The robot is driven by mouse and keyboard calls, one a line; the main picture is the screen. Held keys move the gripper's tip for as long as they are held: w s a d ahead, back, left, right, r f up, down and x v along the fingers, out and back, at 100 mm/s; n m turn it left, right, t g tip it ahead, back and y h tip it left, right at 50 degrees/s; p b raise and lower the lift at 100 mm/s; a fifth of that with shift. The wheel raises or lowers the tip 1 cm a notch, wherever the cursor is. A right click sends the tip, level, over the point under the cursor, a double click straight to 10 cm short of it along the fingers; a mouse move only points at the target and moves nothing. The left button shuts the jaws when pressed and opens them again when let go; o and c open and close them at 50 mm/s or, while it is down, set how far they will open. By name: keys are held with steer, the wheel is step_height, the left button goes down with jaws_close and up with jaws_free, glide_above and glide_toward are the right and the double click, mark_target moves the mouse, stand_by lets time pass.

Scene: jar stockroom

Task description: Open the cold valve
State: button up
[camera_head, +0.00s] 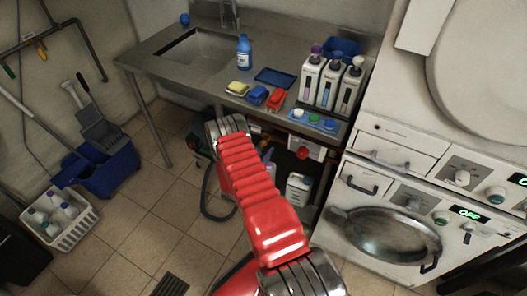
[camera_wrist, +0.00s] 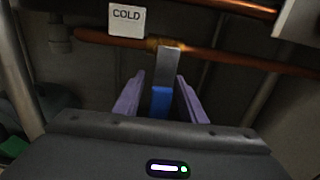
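In the wrist view a white tag reading COLD (camera_wrist: 126,20) hangs at a copper pipe (camera_wrist: 225,57). The cold valve's lever (camera_wrist: 168,62) is a flat grey bar with a blue grip (camera_wrist: 161,102). It extends from the pipe toward me, roughly crosswise to the pipe. My gripper (camera_wrist: 158,100) has its two purple-grey fingers on either side of the blue grip. The fingers are apart, with a dark gap showing beside the grip; firm contact is not visible. In the head view my red arm reaches under the sink counter and hides the gripper and valve.
The steel sink counter (camera_head: 161,57) is above the reach, with bottles and sponges on it. A washing machine (camera_head: 385,235) stands at the right. A blue mop bucket (camera_head: 108,170) and a white basket (camera_head: 75,229) stand left. A second copper pipe (camera_wrist: 235,8) runs above.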

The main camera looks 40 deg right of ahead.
jaws_close()
